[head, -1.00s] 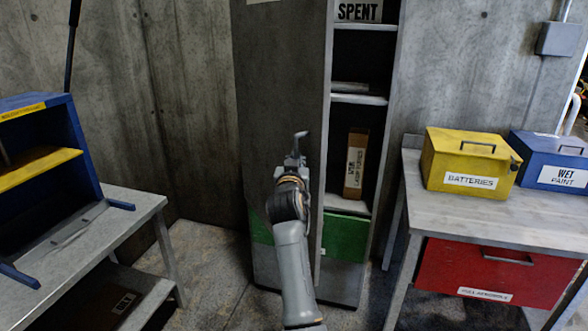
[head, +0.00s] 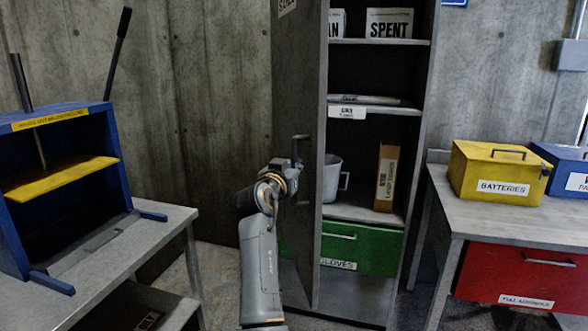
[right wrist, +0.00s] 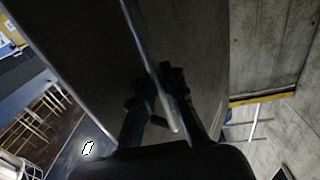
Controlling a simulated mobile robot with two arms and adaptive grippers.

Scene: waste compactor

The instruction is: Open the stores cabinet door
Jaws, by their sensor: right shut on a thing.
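The stores cabinet (head: 428,80) stands against the back wall. Its grey door (head: 300,90) is swung part way open to the left and shows nearly edge-on in the head view. My right gripper (head: 297,168) is at the door's outer face, shut on the door handle (head: 301,138), whose top end shows above the fingers. In the right wrist view my right gripper (right wrist: 158,95) has its dark fingers on both sides of the pale bar of the handle. The rest of the grip is dark there. My left gripper is not in view.
A bench with a blue and yellow press (head: 60,180) stands left; a table with a yellow batteries box (head: 497,172) stands right. Floor between bench and cabinet is clear.

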